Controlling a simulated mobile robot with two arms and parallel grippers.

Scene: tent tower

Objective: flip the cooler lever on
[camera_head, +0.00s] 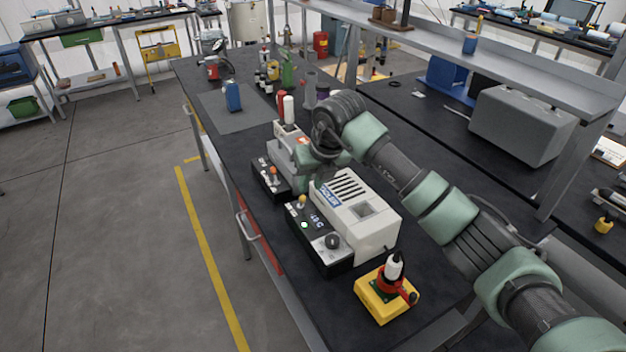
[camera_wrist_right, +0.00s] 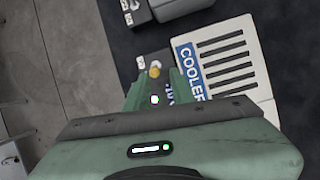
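The cooler is a white vented box (camera_head: 362,212) with a blue COOLER label (camera_head: 330,196); it also shows in the right wrist view (camera_wrist_right: 228,62). Its black control panel (camera_head: 318,246) sits at its left side. The cooler lever (camera_head: 301,201) on the panel has a yellow-orange knob, which shows in the wrist view (camera_wrist_right: 154,70). My right gripper (camera_wrist_right: 155,80) is open, one green finger on each side, with the knob just beyond or between the tips. I cannot tell whether they touch. In the head view the wrist partly hides it. My left gripper is not in view.
A similar unit with an orange-knobbed black panel (camera_head: 270,180) stands just behind. A yellow box with a red and white switch (camera_head: 387,293) stands in front. A black dial (camera_head: 332,242) and a lit green light (camera_head: 304,225) are on the cooler panel. Bottles stand farther back.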

